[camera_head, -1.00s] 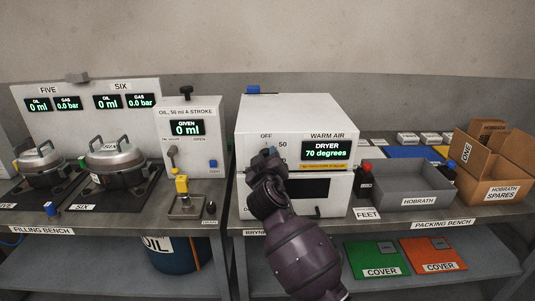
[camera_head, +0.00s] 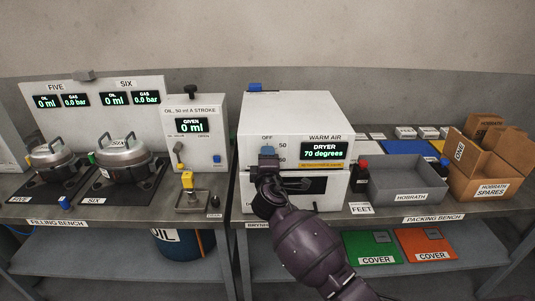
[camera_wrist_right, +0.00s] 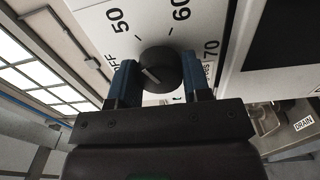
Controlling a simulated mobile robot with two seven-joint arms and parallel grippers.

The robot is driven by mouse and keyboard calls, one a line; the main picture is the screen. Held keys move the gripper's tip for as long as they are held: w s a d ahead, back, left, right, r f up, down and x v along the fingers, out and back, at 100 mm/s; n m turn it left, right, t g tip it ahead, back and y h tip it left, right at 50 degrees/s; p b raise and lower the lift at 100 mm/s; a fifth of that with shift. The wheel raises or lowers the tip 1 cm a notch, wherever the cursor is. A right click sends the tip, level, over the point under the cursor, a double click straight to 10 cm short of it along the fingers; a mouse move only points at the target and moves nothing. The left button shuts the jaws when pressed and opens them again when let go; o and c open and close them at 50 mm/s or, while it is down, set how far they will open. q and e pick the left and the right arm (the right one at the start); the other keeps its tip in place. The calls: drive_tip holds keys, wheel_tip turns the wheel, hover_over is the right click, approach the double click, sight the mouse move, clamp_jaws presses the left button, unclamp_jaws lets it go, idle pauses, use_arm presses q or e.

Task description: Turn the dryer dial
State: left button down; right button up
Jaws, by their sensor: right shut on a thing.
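The dryer (camera_head: 300,112) is a white box on the bench, and its display (camera_head: 324,151) reads 70 degrees. In the right wrist view its round black dial (camera_wrist_right: 160,68) stands out from the white front, with OFF, 50, 60 and 70 marked around it. A thin pale line crosses the dial's face. My right gripper (camera_wrist_right: 160,82) has its blue fingers on either side of the dial and is shut on it. In the head view my right gripper (camera_head: 268,155) covers the dial at the dryer's front left. My left gripper is out of view.
A grey Hobrath tray (camera_head: 407,182) and a cardboard spares box (camera_head: 486,165) stand to the right. The oil dispenser (camera_head: 196,122) and lidded pots (camera_head: 123,159) stand to the left. Green (camera_head: 371,247) and orange (camera_head: 425,243) covers lie on the lower shelf.

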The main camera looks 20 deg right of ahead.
drive_tip(key=n+p, duration=0.1)
drive_tip(key=n, duration=0.3)
drive_tip(key=shift+p, duration=0.35)
drive_tip(key=n, duration=0.2)
drive_tip(key=shift+n, duration=0.3)
drive_tip(key=n, duration=0.6)
drive_tip(key=shift+f, duration=0.1)
drive_tip(key=shift+n, duration=0.4)
drive_tip(key=o, duration=0.9)
drive_tip(key=shift+o, duration=0.2)
